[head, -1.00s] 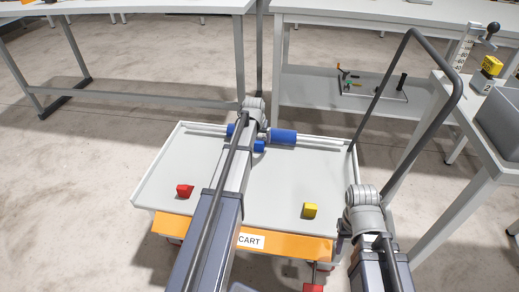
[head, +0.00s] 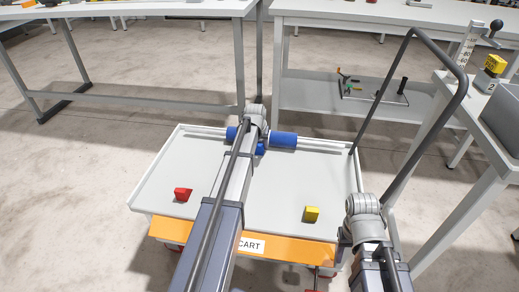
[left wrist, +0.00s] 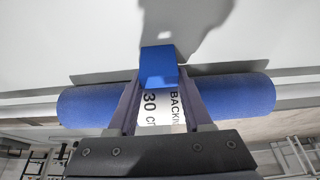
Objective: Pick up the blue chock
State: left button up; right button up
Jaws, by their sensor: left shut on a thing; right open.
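The blue chock (left wrist: 158,66) is between the fingertips of my left gripper (left wrist: 160,84) in the left wrist view. The gripper is shut on it. In the head view a small part of the blue chock (head: 260,149) shows beside my left arm, at the far side of the cart tray; the arm hides the left fingers there. A blue roll (left wrist: 235,95) with a white printed label lies behind the chock and fingers. My right gripper (head: 345,238) is mostly hidden by its wrist, at the cart's right front corner, apart from the blocks.
The cart tray (head: 280,190) also holds a red block (head: 182,194) at left and a yellow block (head: 312,214) at right. A dark handle (head: 440,120) rises at its right. Benches stand behind and at right. Most of the tray is bare.

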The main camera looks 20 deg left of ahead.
pick_arm(q)
grip_shut()
jog(key=shift+s+r+p, duration=0.3)
jog(key=shift+r+p, duration=0.1)
jog(key=s+d+r+p, duration=0.1)
jog(key=s+r+p, duration=0.2)
jog(key=s, duration=0.3)
jog(key=s+d+r+p, duration=0.2)
jog(key=s+r+p, duration=0.2)
jog(key=s, duration=0.3)
jog(key=shift+d, duration=0.25)
